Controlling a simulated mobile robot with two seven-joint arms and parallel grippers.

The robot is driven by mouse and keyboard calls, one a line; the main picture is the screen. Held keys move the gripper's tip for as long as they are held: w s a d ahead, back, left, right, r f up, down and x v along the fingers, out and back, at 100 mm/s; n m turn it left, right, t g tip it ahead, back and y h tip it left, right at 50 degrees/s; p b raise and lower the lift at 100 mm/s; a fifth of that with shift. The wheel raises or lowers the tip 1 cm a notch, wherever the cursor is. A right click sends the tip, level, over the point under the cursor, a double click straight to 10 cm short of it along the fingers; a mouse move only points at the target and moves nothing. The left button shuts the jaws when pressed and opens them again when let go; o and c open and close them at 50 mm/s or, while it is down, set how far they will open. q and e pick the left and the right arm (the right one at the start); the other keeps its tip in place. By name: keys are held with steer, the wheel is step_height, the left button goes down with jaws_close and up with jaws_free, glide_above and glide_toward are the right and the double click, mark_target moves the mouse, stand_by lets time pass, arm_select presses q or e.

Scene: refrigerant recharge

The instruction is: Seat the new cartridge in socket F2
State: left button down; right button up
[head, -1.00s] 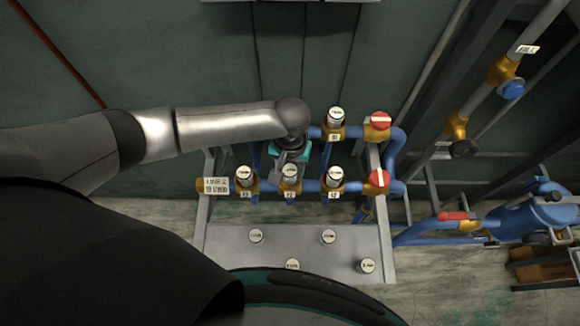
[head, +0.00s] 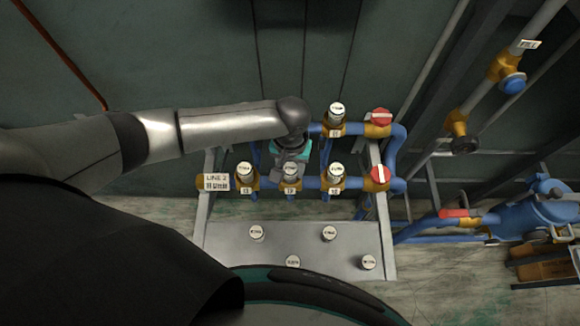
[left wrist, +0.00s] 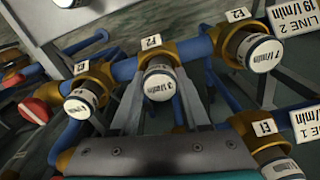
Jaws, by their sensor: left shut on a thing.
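The new cartridge (head: 290,169) has a pale round cap. It stands at the middle brass socket of the lower blue pipe. In the left wrist view the cartridge (left wrist: 159,84) reads "3 l/min" and sits at the brass socket (left wrist: 150,60) tagged F2. My left gripper (head: 290,158) is shut on it, with one grey finger on each side below the cap. The cap lines up with the socket; how deep it sits I cannot tell. My right gripper is not in view.
Neighbouring cartridges stand close on the left (head: 245,169) and right (head: 336,170), with another on the upper pipe (head: 336,110). Red valve handles (head: 380,117) are at the right. A grey shelf (head: 310,250) in front holds several cartridges, with bare space between them.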

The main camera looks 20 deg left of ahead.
arm_select(q)
steer(key=shift+s+f, duration=0.3)
steer(key=shift+f, duration=0.1)
steer(key=c, duration=0.6)
jaws_free()
steer(key=shift+f, duration=0.1)
steer(key=shift+o, duration=1.5)
steer(key=shift+r, duration=0.4)
step_height(320, 180, up, 16)
steer(key=p, duration=0.2)
steer(key=shift+w+f, duration=0.2)
steer(key=shift+f, duration=0.05)
